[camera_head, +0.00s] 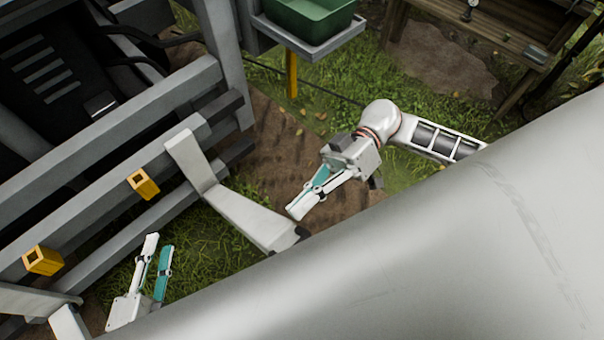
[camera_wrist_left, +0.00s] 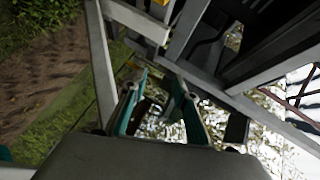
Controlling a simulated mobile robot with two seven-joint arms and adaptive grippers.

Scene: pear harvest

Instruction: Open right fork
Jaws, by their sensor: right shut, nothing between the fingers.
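The right fork (camera_head: 232,205) is an L-shaped pale grey bar. In the head view its upright part stands against the grey rails and its long arm reaches down to the right. My right gripper (camera_head: 294,210) is shut and empty, its tips just above and right of the fork's arm; I cannot tell whether they touch. My left gripper (camera_head: 158,240) is open and empty, left of the fork and apart from it. In the left wrist view its fingers (camera_wrist_left: 158,100) are spread with nothing between them. Another pale fork (camera_head: 35,301) shows partly at lower left.
Grey rails (camera_head: 120,135) with yellow brackets (camera_head: 143,184) run along the left. A green crate (camera_head: 310,14) sits on a grey tray (camera_head: 318,48) at the top. A wooden table (camera_head: 500,35) stands at upper right. Grass and soil are open between them.

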